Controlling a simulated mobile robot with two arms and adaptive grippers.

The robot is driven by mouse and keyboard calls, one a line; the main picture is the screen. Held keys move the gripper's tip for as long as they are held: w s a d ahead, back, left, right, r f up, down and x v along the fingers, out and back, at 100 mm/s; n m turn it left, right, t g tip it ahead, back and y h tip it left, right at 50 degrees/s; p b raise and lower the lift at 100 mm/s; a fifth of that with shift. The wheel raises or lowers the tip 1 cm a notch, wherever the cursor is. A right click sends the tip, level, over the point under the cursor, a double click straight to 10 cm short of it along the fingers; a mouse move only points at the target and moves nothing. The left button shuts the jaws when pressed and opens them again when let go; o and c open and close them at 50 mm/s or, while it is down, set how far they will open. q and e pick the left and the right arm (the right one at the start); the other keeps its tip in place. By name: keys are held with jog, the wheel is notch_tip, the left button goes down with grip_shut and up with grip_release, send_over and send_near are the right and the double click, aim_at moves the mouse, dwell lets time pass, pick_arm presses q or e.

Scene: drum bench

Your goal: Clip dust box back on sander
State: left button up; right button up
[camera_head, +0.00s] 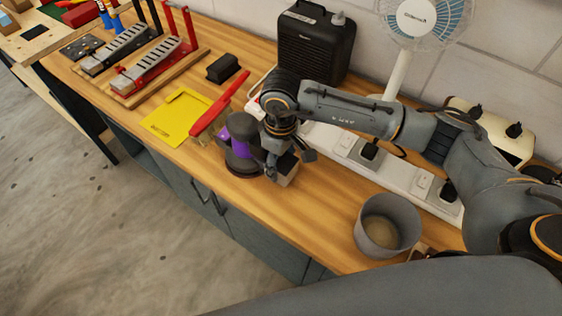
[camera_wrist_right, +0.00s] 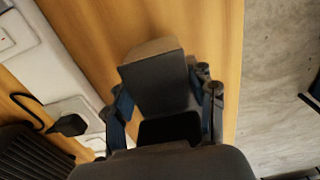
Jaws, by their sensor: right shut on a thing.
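The sander (camera_head: 239,141), dark with a purple band, stands upright on the wooden bench beside my right gripper. My right gripper (camera_head: 287,160) points down and is shut on the dust box (camera_head: 287,175), a small box with a tan face, just right of the sander. In the right wrist view the dust box (camera_wrist_right: 160,85) shows dark grey with a tan end, between the two fingers of the gripper (camera_wrist_right: 164,108). The gripper partly hides the sander's right side, so I cannot tell whether box and sander touch. My left gripper is not in view.
A yellow sheet (camera_head: 178,115) and a red-handled tool (camera_head: 220,103) lie left of the sander. A grey pot (camera_head: 387,226) stands to the right. A white power strip (camera_head: 400,178) with plugs runs behind. The bench's front strip between sander and pot is clear.

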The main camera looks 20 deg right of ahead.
jog(key=shift+f+b, duration=0.25)
jog(key=shift+b, duration=0.15)
dwell(0.8)
jog(key=o, duration=1.1)
notch_tip(320, 180, up, 12)
